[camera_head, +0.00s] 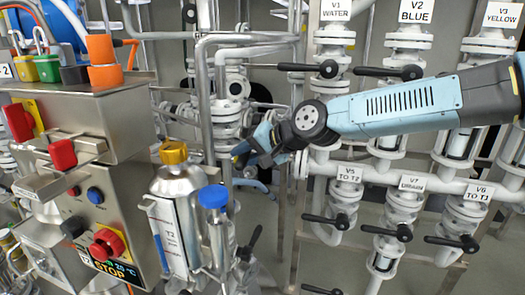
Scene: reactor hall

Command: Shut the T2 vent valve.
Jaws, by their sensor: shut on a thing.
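A metal vessel with a yellow cap (173,152) stands left of centre; its white label (171,240) seems to read T2. My gripper (241,156) is at the end of my blue arm, which reaches in from the right. It is right of the yellow cap, in front of the vertical pipes. It is shut on a small part, which looks like the T2 vent valve's handle. My fingers mostly hide this part, so I cannot tell which way the handle points.
A metal control box (112,175) with a red stop button (106,243) stands on the left. A blue-capped cylinder (213,197) stands below my gripper. Pipes and several black-levered valves, including V5 (343,200), fill the right, below and behind my arm.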

